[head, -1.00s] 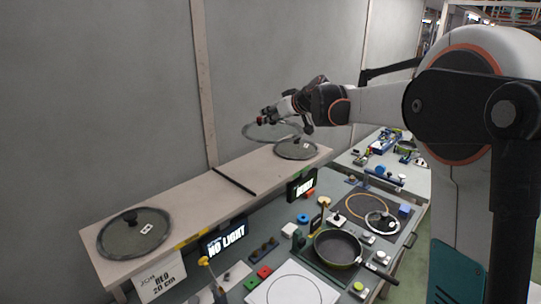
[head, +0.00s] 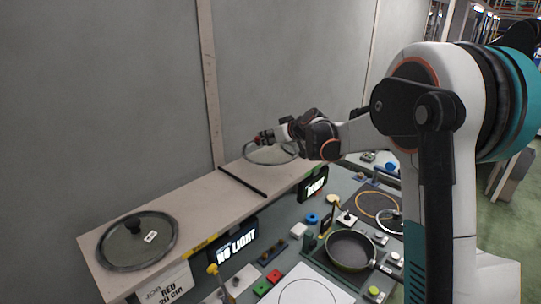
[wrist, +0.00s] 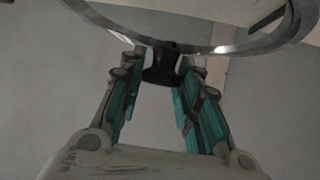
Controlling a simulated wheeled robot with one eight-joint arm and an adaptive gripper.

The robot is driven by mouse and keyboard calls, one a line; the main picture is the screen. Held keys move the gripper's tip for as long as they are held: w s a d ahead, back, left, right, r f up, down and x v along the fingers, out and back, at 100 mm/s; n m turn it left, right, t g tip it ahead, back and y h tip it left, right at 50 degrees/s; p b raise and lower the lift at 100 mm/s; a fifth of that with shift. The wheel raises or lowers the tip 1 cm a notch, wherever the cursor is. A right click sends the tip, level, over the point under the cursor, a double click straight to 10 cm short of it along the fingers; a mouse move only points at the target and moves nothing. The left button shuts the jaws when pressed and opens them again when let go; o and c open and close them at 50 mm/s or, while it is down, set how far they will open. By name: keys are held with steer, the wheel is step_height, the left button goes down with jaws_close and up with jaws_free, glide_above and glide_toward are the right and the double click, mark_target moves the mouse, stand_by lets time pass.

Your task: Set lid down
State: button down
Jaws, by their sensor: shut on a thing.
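My gripper (head: 264,138) is shut on the dark knob (wrist: 162,66) of a clear glass lid (head: 268,158). The wrist view shows the knob between the two fingers (wrist: 163,74) and the lid's shiny rim beyond them. In the head view the held lid is at the far part of the pale shelf (head: 205,205), past the black divider strip. I cannot tell whether it touches the shelf. Another glass lid (head: 118,250) lies flat on the near left part of the shelf, knob up.
Below the shelf, the workbench holds a frying pan (head: 350,251), a "NO LIGHT" display (head: 237,247), a second display (head: 313,184), and red and green blocks (head: 267,281). A wall stands behind the shelf. Bare shelf lies between the near lid and the divider.

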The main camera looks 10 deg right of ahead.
mark_target(271, 153)
step_height(271, 153, down, 7)
steer(key=shift+r+b, duration=0.15)
steer(key=shift+b, duration=0.15)
steer(key=c, duration=1.2)
jaws_free()
steer(key=shift+s+r, duration=0.1)
steer(key=shift+r, duration=0.05)
steer(key=v, duration=1.1)
steer(key=shift+s+d+r+p, duration=0.15)
steer(key=shift+s+p, duration=0.2)
steer(key=shift+s, duration=0.05)
